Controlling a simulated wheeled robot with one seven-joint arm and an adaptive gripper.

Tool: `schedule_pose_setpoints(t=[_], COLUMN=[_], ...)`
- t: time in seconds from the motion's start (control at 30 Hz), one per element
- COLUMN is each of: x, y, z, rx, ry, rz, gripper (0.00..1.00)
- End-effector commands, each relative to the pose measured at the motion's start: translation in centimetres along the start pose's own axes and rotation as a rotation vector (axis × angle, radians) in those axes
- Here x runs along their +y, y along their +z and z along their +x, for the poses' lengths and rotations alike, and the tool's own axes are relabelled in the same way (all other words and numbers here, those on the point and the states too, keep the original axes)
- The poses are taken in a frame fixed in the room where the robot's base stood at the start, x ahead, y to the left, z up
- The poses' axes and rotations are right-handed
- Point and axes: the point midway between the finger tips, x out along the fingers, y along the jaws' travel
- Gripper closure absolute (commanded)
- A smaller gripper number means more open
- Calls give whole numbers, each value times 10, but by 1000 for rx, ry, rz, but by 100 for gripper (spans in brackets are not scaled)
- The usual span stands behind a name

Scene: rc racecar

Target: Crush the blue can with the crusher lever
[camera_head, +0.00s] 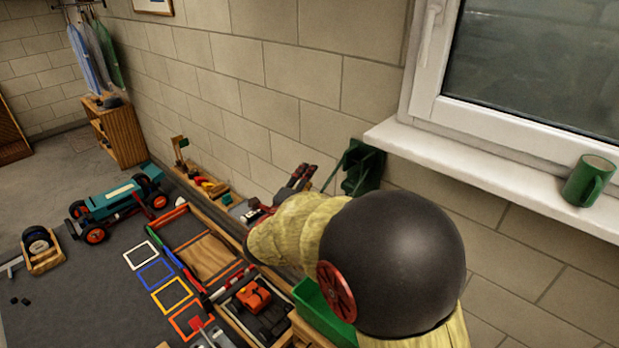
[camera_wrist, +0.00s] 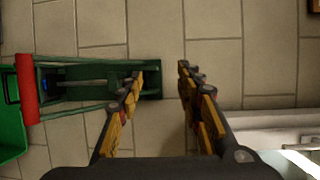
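The green can crusher (camera_wrist: 95,90) is mounted on the block wall and lies across the left half of the wrist view. Its red lever grip (camera_wrist: 27,88) is at the far left. A small blue patch (camera_wrist: 46,84) beside the grip, inside the frame, may be the blue can; the rest is hidden. My gripper (camera_wrist: 161,72) is open and empty, its left finger overlapping the crusher's right end in the picture. In the head view, my gripper (camera_head: 303,175) is left of the green crusher (camera_head: 362,168), which my arm partly hides.
A green bin (camera_head: 318,312) sits low beside my arm and shows at the left of the wrist view (camera_wrist: 10,140). The window sill (camera_head: 480,175) with a green mug (camera_head: 589,181) juts out at right. A workbench with toy cars (camera_head: 255,298) stands below.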

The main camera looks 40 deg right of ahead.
Motion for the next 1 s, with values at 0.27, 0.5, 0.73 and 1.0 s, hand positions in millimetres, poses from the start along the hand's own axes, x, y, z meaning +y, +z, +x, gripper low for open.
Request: schedule_pose_setpoints(t=[0.27, 0.5, 0.73, 1.0], x=[1, 0, 0, 0], y=[0, 0, 0, 0], z=[27, 29, 29, 29], rx=[0, -1, -1, -1], ry=[0, 0, 0, 0], rz=[-1, 0, 0, 0], gripper=[64, 64, 74, 89])
